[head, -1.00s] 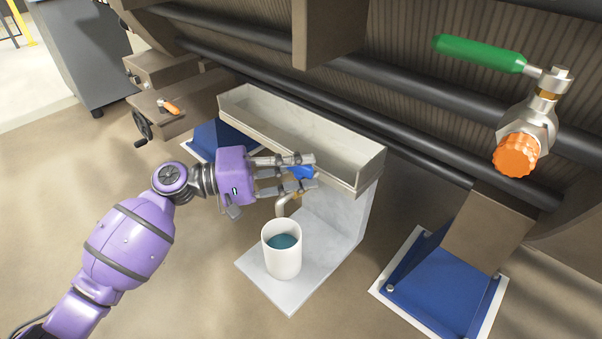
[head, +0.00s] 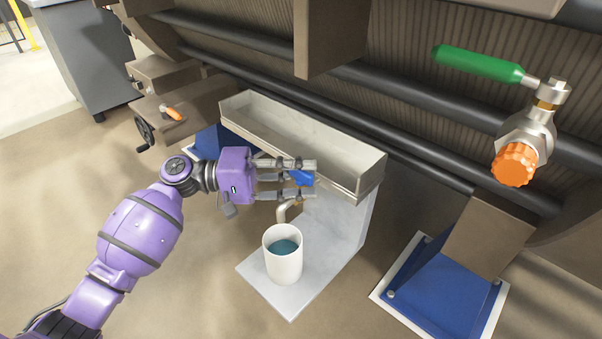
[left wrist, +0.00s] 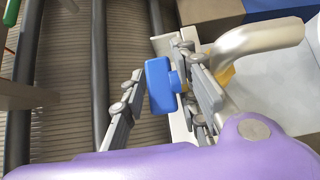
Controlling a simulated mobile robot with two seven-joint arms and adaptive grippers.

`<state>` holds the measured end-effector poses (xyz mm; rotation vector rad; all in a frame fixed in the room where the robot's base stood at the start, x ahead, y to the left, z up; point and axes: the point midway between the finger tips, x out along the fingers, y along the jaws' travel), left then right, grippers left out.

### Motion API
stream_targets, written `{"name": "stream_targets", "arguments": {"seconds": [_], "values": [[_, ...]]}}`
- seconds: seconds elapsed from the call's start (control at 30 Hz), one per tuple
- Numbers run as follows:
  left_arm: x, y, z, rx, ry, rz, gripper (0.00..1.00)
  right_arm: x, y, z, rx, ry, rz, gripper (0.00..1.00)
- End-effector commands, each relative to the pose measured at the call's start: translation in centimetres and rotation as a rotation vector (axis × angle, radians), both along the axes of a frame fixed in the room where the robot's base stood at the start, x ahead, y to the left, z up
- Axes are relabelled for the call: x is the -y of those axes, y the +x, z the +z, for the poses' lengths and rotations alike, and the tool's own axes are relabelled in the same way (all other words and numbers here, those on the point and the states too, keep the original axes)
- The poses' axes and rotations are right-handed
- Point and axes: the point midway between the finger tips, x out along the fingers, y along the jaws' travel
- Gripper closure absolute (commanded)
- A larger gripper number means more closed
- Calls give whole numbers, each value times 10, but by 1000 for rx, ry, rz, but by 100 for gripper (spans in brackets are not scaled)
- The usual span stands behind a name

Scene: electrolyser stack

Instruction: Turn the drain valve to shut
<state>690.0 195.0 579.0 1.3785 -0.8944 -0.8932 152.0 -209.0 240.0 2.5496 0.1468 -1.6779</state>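The drain valve's blue handle (head: 302,178) is at the front of a grey trough, above a bent metal spout (head: 284,211). My left gripper (head: 313,178) reaches in from the left, its fingers apart around the handle. In the left wrist view the blue handle (left wrist: 160,86) lies between the fingers of my left gripper (left wrist: 165,85). A narrow gap shows on its left side; whether the right-hand fingers touch it I cannot tell. The fingers partly hide the valve body. My right gripper is not in view.
A white cup (head: 284,264) with dark teal liquid stands under the spout on a pale stand (head: 330,262). The trough (head: 364,174) rises behind the fingers. A green-handled valve (head: 478,64) with an orange cap is at upper right. Floor is clear at lower left.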

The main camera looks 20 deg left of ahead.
Motion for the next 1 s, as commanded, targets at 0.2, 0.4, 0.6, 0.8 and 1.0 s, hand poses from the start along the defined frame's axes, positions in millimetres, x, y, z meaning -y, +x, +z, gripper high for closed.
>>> {"name": "stream_targets", "arguments": {"seconds": [0.2,0.4,0.6,0.8,1.0], "values": [[0,0,0,1,1,1,70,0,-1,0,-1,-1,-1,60],[-11,-4,-1,-1,2,3,70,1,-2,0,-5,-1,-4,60],[-48,-20,-1,-2,2,4,70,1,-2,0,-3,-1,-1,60],[-85,-37,-1,-1,3,3,70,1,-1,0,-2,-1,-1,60],[-106,-47,-1,0,1,1,70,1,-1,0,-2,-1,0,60]]}}
